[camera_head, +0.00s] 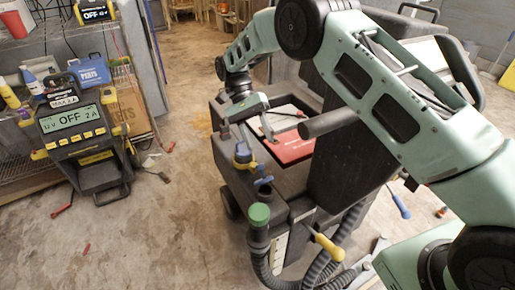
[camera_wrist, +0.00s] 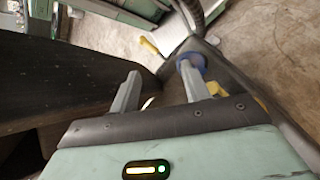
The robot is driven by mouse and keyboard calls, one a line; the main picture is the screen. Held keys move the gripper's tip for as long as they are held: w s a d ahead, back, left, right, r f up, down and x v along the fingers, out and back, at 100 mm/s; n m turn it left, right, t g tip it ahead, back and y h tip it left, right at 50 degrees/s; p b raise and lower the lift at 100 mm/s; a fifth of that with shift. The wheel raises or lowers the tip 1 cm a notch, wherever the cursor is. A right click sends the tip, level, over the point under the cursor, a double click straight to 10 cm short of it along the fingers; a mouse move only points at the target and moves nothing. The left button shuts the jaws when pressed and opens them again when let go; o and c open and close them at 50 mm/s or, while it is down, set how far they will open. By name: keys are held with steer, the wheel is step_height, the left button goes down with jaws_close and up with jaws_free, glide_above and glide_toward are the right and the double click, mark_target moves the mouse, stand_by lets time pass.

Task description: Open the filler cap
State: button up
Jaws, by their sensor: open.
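A floor machine (camera_head: 290,175) stands in front of me with a few fittings along its near left edge. One is a round green cap (camera_head: 258,213) on a black neck, one a small blue fitting (camera_head: 263,183), and one a blue and yellow fitting (camera_head: 243,157). I cannot tell which is the filler cap. My gripper (camera_head: 247,132) is above the machine's left edge, open, with nothing between its fingers. In the wrist view my gripper (camera_wrist: 160,84) shows both grey fingers apart, and a blue ring-shaped part (camera_wrist: 191,63) lies behind the right finger. Contact cannot be told.
A red panel (camera_head: 290,147) lies in the machine's open top. Black hoses (camera_head: 318,265) and a yellow handle (camera_head: 328,246) are at its near end. A battery charger (camera_head: 84,135) stands by the shelf at left. The concrete floor between is mostly clear.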

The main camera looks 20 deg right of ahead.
steer(key=shift+r, duration=0.6)
